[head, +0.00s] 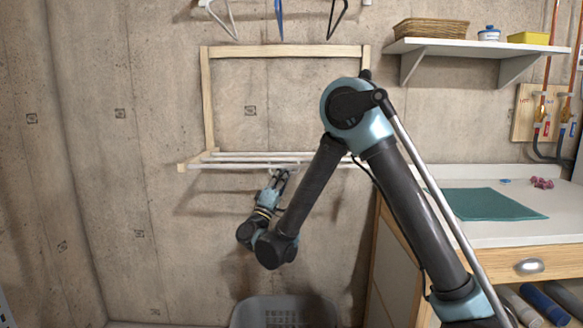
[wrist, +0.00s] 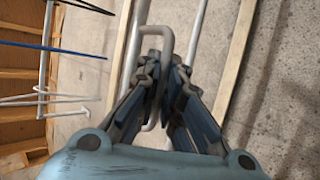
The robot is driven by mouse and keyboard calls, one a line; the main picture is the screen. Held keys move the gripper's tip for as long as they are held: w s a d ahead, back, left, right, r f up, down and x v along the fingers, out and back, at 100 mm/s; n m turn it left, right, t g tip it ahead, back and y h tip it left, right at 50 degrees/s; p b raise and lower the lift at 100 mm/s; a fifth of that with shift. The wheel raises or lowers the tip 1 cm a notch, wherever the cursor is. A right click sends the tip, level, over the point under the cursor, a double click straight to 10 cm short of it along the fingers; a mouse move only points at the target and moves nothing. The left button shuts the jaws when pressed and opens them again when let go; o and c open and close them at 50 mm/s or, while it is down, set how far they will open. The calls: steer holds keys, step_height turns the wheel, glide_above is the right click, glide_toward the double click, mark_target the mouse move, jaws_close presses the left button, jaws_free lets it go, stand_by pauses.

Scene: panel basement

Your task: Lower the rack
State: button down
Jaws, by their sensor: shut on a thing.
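The drying rack has a wooden wall frame (head: 207,95) fixed to the concrete wall. Its section of white rods (head: 232,160) stands out from the bottom of the frame, roughly level. My gripper (head: 281,174) is just under the front rod, reaching up from below. In the wrist view, my gripper (wrist: 160,72) is closed around a white loop handle (wrist: 166,31) on the rack. The fingers hide part of the handle. My arm covers the right part of the rods in the head view.
Hangers (head: 280,20) hang above the frame. A shelf (head: 470,48) with a basket (head: 431,30) is at upper right. A counter (head: 480,235) with a green mat (head: 488,204) stands at right. A grey laundry basket (head: 283,309) is below. The left wall is bare.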

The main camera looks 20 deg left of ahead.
steer(key=shift+f, duration=0.4)
steer(key=c, duration=1.7)
jaws_free()
steer(key=shift+s, duration=0.1)
steer(key=v, duration=1.1)
steer(key=shift+s+f, duration=0.25)
steer(key=shift+f, duration=0.1)
